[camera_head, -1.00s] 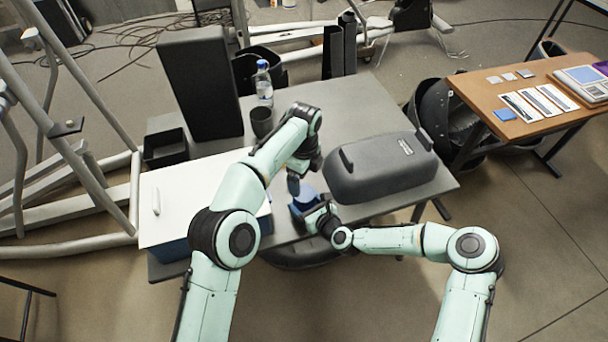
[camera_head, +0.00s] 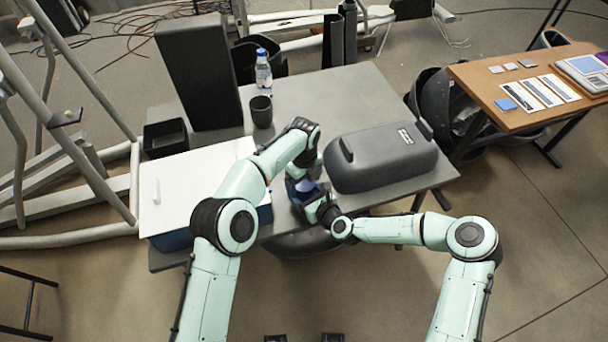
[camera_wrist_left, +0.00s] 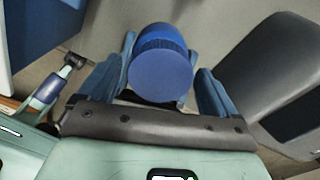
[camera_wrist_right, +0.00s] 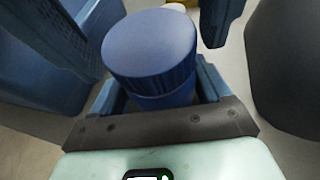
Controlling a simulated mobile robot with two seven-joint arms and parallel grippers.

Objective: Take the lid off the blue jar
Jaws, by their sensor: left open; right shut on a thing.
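The blue jar (camera_head: 305,186) is upright near the front edge of the grey table, with its round blue lid (camera_wrist_right: 150,45) on top. My right gripper (camera_head: 320,206) is shut on the jar below the lid; its fingers show either side of the body in the right wrist view. My left gripper (camera_head: 304,178) is open above the jar. In the left wrist view the lid (camera_wrist_left: 160,76) lies between its spread fingers, with visible gaps. The left arm partly hides the jar in the head view.
A dark grey case (camera_head: 380,160) stands close to the right of the jar. A white-lidded blue box (camera_head: 195,185) stands to the left. A black mug (camera_head: 261,111) and a water bottle (camera_head: 263,73) are farther back. The table's middle back is clear.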

